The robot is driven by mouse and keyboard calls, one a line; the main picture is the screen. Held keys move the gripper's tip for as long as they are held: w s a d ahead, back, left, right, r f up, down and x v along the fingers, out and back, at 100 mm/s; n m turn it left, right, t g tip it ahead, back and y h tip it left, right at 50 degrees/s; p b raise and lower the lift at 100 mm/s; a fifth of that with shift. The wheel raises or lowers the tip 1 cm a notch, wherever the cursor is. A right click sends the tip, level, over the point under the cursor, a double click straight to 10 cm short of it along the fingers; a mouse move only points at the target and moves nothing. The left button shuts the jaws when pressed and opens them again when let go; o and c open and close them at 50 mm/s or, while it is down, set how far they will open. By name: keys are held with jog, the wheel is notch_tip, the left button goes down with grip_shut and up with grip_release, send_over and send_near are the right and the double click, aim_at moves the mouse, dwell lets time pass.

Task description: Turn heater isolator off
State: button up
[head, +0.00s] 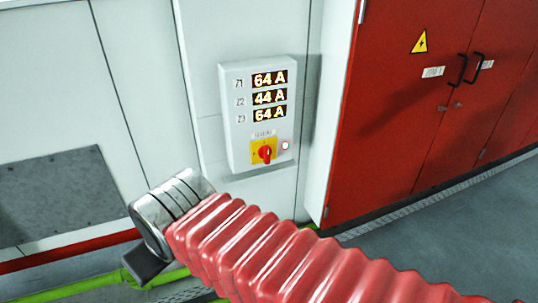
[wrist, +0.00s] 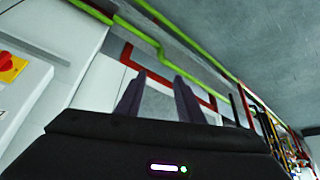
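The heater isolator (head: 264,152) is a red rotary handle on a yellow plate, low on a white wall box (head: 233,124). Its handle looks roughly upright in the head view. In the wrist view the isolator (wrist: 10,66) shows at the far left edge, partly cut off. My gripper (wrist: 159,77) has two dark fingers standing apart with nothing between them. It is off to the side of the isolator and not touching it. In the head view my arm ends low and left of the box, and the fingers cannot be made out there.
Three displays (head: 269,97) on the box read 64 A, 44 A and 64 A. A small pale lamp (head: 285,146) sits right of the isolator. A red cabinet (head: 395,100) stands at the right. A green pipe (head: 90,284) runs low along the wall.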

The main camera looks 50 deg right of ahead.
jog(key=w+d+f+m+t+h, duration=0.1)
jog(key=w+d+h, duration=0.1)
jog(key=w+d, duration=0.35)
jog(key=w+d+f+m+t+h, duration=0.1)
jog(key=w+d, duration=0.2)
jog(key=d, duration=0.5)
jog(key=m+t+h, duration=0.4)
jog(key=t+h, duration=0.2)
jog(key=t, duration=0.2)
send_near(268, 151)
jog(key=v, duration=0.5)
jog(key=shift+s+a+r, duration=0.1)
jog(key=shift+r, duration=0.05)
jog(key=x, duration=1.4)
jog(key=shift+c, duration=0.6)
